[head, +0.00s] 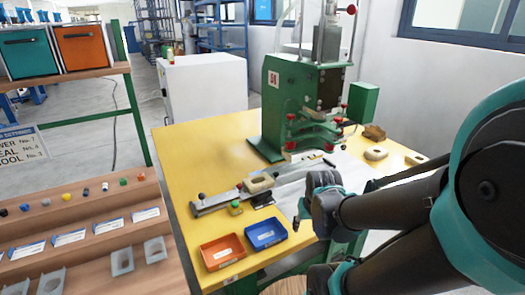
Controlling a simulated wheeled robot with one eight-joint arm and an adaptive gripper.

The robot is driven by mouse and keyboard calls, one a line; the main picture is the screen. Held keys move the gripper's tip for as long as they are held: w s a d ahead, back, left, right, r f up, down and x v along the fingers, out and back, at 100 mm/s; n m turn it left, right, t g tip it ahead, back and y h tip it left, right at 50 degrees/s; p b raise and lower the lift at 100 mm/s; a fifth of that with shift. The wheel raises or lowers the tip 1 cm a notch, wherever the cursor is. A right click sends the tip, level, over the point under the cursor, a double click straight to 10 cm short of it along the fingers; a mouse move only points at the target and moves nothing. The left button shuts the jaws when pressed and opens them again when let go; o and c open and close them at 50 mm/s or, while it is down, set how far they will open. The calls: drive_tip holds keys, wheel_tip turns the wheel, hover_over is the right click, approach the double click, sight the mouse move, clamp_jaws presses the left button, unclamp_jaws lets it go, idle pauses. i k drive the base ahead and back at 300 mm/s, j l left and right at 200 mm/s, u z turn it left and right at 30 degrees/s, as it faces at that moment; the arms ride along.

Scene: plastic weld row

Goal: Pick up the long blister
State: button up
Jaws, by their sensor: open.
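Several translucent whitish plastic pieces lie on the lower tier of the wooden rack at the lower left. Two with round marks are a left one (121,262) and a right one (155,250); a longer-looking piece (50,283) is cut off by the bottom edge. I cannot tell for sure which is the long blister. My gripper (299,224) is open over the yellow table, right of the blue tray and well to the right of these pieces. Its fingers show only small and dark, and I see nothing held.
A green press (302,95) stands on the yellow table (200,150). A metal slide (225,200) with a beige block (258,183), an orange tray (222,252) and a blue tray (265,235) are in front. Coloured knobs line the rack (95,215). A white cabinet (205,90) stands behind.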

sight(117, 258)
drive_tip(key=u, duration=1.7)
drive_tip(key=l+z, duration=0.15)
drive_tip(key=z, duration=1.25)
drive_tip(key=u, duration=1.5)
drive_tip(key=k+l+u, duration=0.2)
drive_tip(key=k+l, duration=0.15)
drive_tip(key=l, duration=0.1)
